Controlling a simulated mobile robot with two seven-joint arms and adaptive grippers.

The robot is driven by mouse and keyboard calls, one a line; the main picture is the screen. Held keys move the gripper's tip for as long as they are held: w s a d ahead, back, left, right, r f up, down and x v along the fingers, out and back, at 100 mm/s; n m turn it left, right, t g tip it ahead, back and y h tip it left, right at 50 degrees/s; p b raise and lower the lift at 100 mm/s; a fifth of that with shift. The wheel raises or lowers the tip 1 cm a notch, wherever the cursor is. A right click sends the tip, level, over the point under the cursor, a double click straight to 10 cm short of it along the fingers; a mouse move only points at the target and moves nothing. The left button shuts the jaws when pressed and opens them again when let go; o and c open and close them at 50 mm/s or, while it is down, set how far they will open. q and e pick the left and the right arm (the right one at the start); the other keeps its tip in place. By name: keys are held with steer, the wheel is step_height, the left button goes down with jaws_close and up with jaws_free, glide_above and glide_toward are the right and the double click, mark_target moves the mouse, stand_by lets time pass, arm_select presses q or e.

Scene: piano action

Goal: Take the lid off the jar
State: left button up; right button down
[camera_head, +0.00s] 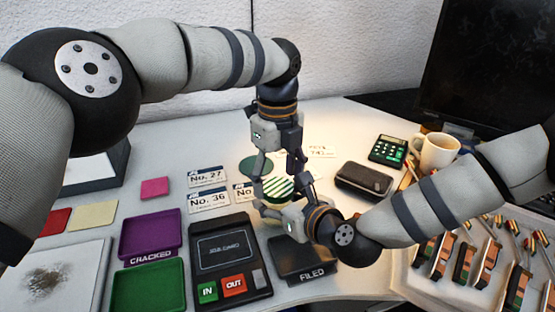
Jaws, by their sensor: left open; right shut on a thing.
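The jar's lid (278,187) is round with green and white stripes, near the middle of the table. The jar body below it is mostly hidden by my grippers. My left gripper (281,177) points down from above, open, with its fingers to either side of the lid; I cannot tell whether they touch it. My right gripper (282,202) comes in low from the right and is shut on the jar, just below the lid. The lid appears seated on the jar, though the grippers cover the seam.
A dark green disc (256,164) lies behind the jar. Number cards (207,176), a black IN/OUT device (226,255), a FILED tray (303,262) and a purple CRACKED tray (150,232) lie around. A dark case (364,181), mug (436,152) and calculator (388,149) stand right.

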arm_select(q)
steer(key=shift+f, duration=0.2)
steer(key=c, duration=1.2)
steer(key=n, duration=2.1)
steer(key=shift+r+n, duration=0.1)
steer(key=shift+n, duration=0.3)
steer(key=n, duration=0.4)
steer(key=shift+n, duration=0.4)
